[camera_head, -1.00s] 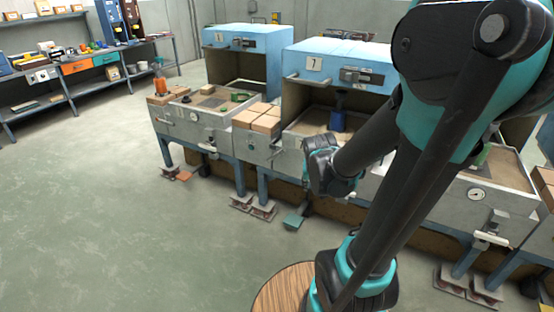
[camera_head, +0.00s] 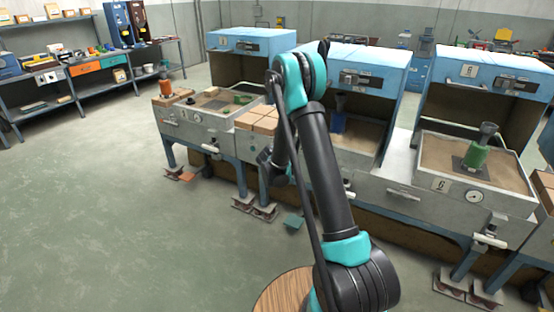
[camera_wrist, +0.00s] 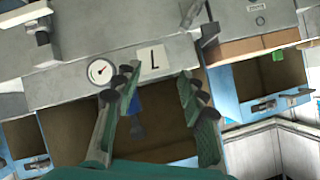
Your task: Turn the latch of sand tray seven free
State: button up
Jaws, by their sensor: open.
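Sand tray seven (camera_head: 375,160) is the grey tray under the middle blue hood in the head view, partly hidden by my arm. In the wrist view, which is upside down, its front shows a number plate (camera_wrist: 154,60) with an inverted 7 and a round gauge (camera_wrist: 99,71). A metal fitting that looks like its latch (camera_wrist: 42,38) is at the upper left, apart from my fingers. My gripper (camera_wrist: 158,82) is open and empty, its fingers pointing at the tray front. In the head view my gripper (camera_head: 272,166) is low before the benches, largely hidden by the arm.
A blue vessel (camera_head: 338,118) stands in tray seven. Tray six (camera_head: 425,180) with a green vessel (camera_head: 475,157) is to the right. Bricks (camera_head: 258,119) lie left. Open floor (camera_head: 110,220) extends left.

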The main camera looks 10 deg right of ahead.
jog(key=w+a+f+m+t, duration=0.1)
jog(key=w+a+f+t, duration=0.15)
jog(key=f, duration=0.35)
jog(key=w+a+f+m+t, duration=0.1)
jog(key=w+a+f, duration=0.3)
jog(key=f, duration=0.2)
jog(key=x, duration=1.7)
jog(key=shift+f, duration=0.3)
jog(key=shift+w+a+g, duration=0.15)
jog(key=shift+g, duration=0.1)
jog(key=shift+c, duration=0.2)
grip_shut()
